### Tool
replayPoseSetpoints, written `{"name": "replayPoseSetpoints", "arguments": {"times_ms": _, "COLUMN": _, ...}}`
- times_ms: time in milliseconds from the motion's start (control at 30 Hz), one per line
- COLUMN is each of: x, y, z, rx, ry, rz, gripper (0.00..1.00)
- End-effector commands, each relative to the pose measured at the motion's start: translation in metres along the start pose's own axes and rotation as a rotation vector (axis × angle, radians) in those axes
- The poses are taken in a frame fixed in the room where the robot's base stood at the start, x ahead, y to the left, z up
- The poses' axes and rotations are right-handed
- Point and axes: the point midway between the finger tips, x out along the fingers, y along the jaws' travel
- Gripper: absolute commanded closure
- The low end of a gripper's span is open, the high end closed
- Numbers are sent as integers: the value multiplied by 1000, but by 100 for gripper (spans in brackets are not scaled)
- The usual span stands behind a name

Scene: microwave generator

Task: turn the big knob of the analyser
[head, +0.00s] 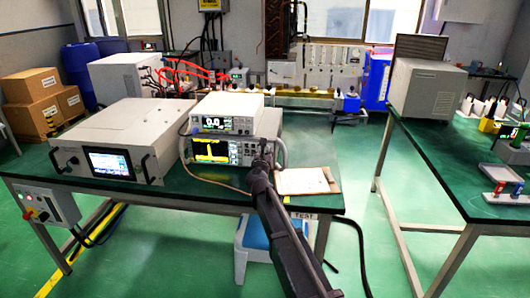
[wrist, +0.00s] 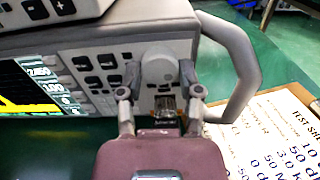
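The analyser (head: 212,151) sits on the green table, its lit screen showing a yellow trace. Its front also shows in the wrist view (wrist: 100,47), with part of the screen at the left edge. The big knob (wrist: 157,69) is round and pale, on the right part of the front panel. My gripper (wrist: 159,75) has one finger on each side of the knob, with the fingertips spread. Narrow gaps seem to show beside the knob; contact is unclear. In the head view my gripper (head: 263,151) is at the analyser's right end and hides the knob.
A meter (head: 228,122) stands on top of the analyser. A thick side handle (wrist: 240,65) curves out close right of the knob. A clipboard with a test sheet (head: 301,181) lies to the right. A large white unit (head: 115,140) stands on the left.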

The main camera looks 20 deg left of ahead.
Motion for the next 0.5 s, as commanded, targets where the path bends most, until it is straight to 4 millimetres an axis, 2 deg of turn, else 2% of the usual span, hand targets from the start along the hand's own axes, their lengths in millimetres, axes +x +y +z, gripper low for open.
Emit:
{"name": "replayPoseSetpoints", "arguments": {"times_ms": 33, "x": 1, "y": 0, "z": 0, "rx": 0, "ry": 0, "rz": 0, "gripper": 93}}
{"name": "replayPoseSetpoints", "arguments": {"times_ms": 67, "x": 1, "y": 0, "z": 0, "rx": 0, "ry": 0, "rz": 0, "gripper": 100}}
{"name": "replayPoseSetpoints", "arguments": {"times_ms": 500, "x": 1, "y": 0, "z": 0, "rx": 52, "ry": 0, "rz": 0, "gripper": 100}}
